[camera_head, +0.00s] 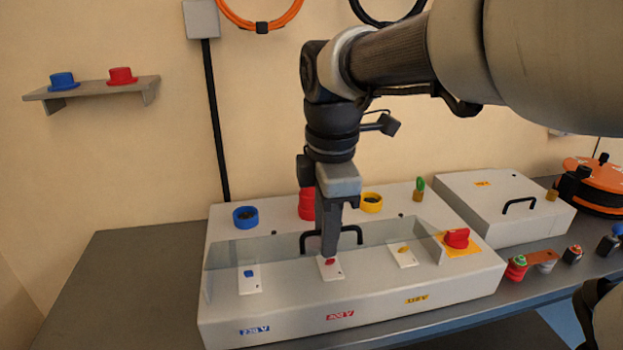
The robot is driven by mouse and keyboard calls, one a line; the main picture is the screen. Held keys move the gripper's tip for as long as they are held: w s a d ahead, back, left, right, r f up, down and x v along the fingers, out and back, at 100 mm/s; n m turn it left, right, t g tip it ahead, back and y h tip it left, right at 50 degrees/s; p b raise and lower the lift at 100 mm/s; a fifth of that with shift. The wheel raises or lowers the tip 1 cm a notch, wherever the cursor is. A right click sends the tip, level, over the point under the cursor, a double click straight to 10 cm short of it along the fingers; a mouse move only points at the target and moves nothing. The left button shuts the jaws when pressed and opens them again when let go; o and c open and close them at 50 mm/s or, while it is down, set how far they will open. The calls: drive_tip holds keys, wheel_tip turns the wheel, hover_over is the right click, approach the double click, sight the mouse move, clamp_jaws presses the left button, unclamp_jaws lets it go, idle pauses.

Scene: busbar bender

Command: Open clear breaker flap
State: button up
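The clear breaker flap (270,254) is a see-through panel across the front of a light grey box. A black handle (304,240) stands at the middle of the flap. Behind or under the clear panel are breakers with a blue toggle (249,273), a red toggle (329,262) and a yellow toggle (404,249). My gripper (329,252) points down at the handle, its fingers covering the handle's middle. From this one view I cannot tell whether the fingers touch or hold the handle, nor the flap's exact angle.
A second box with a handle (490,195) stands to the right. The table's left part (120,280) is clear.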

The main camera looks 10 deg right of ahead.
drive_tip(key=f+b, duration=0.1)
drive_tip(key=s+f+t+b, duration=0.1)
drive_tip(key=b, duration=0.1)
drive_tip(key=s+r+p, duration=0.3)
drive_tip(key=r+p, duration=0.4)
drive_tip(key=r, duration=1.2)
drive_tip(key=s+d+r+m+t+p, duration=0.1)
drive_tip(key=s+m+p, duration=0.5)
drive_tip(key=m+p, duration=1.1)
drive_tip(key=shift+d+r+m+t+p, duration=0.3)
drive_tip(key=shift+d+m+t, duration=0.2)
drive_tip(key=shift+t, duration=0.7)
